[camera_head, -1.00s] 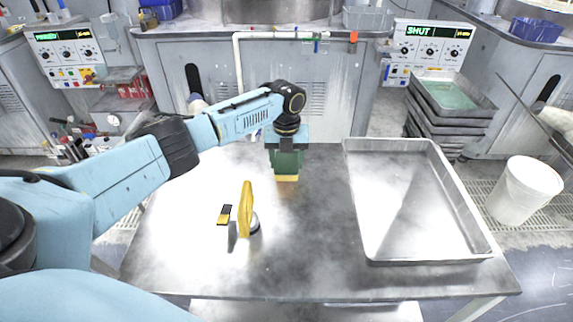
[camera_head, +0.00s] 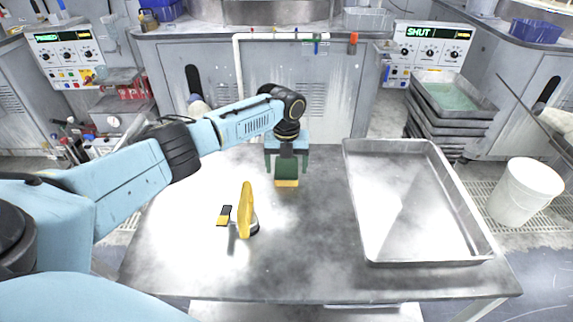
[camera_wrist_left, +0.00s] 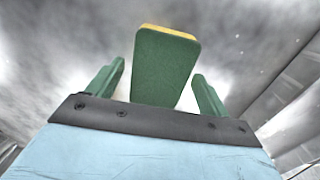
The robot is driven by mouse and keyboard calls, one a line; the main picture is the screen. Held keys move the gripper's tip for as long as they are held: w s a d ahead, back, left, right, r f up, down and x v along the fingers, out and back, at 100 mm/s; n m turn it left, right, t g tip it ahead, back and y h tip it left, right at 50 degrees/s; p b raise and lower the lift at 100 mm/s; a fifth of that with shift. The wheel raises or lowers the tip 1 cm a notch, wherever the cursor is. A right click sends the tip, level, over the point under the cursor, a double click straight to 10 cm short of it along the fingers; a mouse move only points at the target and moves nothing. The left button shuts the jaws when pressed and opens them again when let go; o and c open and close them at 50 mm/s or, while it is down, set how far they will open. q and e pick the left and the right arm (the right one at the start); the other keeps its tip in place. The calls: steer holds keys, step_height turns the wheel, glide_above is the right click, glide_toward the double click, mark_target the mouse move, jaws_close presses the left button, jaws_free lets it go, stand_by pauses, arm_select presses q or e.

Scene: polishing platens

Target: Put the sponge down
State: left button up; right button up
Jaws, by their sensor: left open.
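The sponge (camera_head: 287,172) is a green block with a yellow layer, and it rests on the grey metal table (camera_head: 300,235) near its far side. My left gripper (camera_head: 287,158) is open above and around it, with a green finger apart from each side. In the left wrist view the sponge (camera_wrist_left: 165,68) stands between the spread fingers of the gripper (camera_wrist_left: 157,88), with a gap on both sides. My right gripper is not in view.
A yellow upright tool (camera_head: 246,208) stands on the table with a small black and yellow piece (camera_head: 224,215) beside it. A large shallow metal tray (camera_head: 420,261) fills the table's right side. The front middle is clear. A white bucket (camera_head: 524,190) stands right of the table.

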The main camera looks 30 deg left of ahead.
mark_target(286, 167)
arm_select(q)
step_height(286, 167, up, 12)
steer(key=p, duration=0.1)
steer(key=shift+p, duration=0.3)
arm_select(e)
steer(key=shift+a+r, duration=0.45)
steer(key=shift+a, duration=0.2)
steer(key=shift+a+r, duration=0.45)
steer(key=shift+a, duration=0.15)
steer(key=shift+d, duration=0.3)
arm_select(q)
steer(key=shift+r, duration=0.15)
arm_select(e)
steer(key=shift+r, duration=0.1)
